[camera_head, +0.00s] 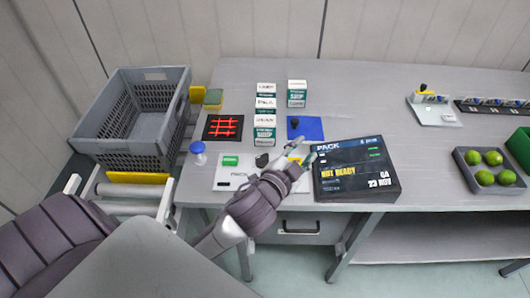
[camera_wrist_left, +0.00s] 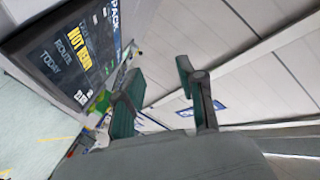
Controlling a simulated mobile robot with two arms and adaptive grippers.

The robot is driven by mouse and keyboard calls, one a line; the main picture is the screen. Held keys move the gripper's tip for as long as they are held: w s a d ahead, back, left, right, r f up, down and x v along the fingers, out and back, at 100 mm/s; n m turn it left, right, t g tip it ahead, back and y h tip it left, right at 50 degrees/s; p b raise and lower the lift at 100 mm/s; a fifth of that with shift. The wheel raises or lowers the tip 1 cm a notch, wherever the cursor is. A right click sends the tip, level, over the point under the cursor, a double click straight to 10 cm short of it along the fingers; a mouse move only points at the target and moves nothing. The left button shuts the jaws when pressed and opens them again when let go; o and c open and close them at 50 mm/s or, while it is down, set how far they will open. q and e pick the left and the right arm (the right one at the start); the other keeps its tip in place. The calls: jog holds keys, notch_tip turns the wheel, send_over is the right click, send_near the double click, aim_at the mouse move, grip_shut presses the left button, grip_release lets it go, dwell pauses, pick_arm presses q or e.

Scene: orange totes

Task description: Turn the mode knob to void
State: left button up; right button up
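A white panel (camera_head: 226,178) with a green label lies near the table's front edge. A dark knob-like piece (camera_head: 262,160) shows at its right side, beside my left arm; its pointing direction is too small to read. My arm hides part of the panel. The display (camera_wrist_left: 70,50) is at upper left there. My right gripper is not in view.
Small boxes (camera_head: 265,137) stand behind the panel, near a blue pad (camera_head: 305,128) with a black-handled object. A red-lined black square (camera_head: 222,128) and a blue-topped item (camera_head: 198,152) are left. A grey crate (camera_head: 135,116) stands farther left; a lime tray (camera_head: 489,171) is right.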

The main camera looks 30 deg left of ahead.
pick_arm(q)
jog(key=w+d+r+m+t+h, duration=0.35)
jog(key=d+r+m+h, duration=0.3)
jog(key=r, duration=0.35)
jog(key=s+d+r+m+g+h, duration=0.1)
jog(key=d+r+m+g+h, duration=0.1)
jog(key=d+m+h, duration=0.4)
jog(key=d+r+m+g+h, duration=0.1)
jog(key=r+m+g+h, duration=0.2)
jog(key=m, duration=0.5)
jog(key=m+g+y, duration=1.4)
jog(key=g+y, duration=0.1)
jog(key=y, duration=0.1)
send_near(265, 155)
jog(key=shift+h, duration=0.25)
jog(key=f+p, duration=0.1)
jog(key=f, duration=0.3)
jog(key=f+p, duration=0.2)
jog(key=f, duration=0.3)
jog(key=shift+a+f, duration=0.2)
jog(key=shift+f, duration=0.05)
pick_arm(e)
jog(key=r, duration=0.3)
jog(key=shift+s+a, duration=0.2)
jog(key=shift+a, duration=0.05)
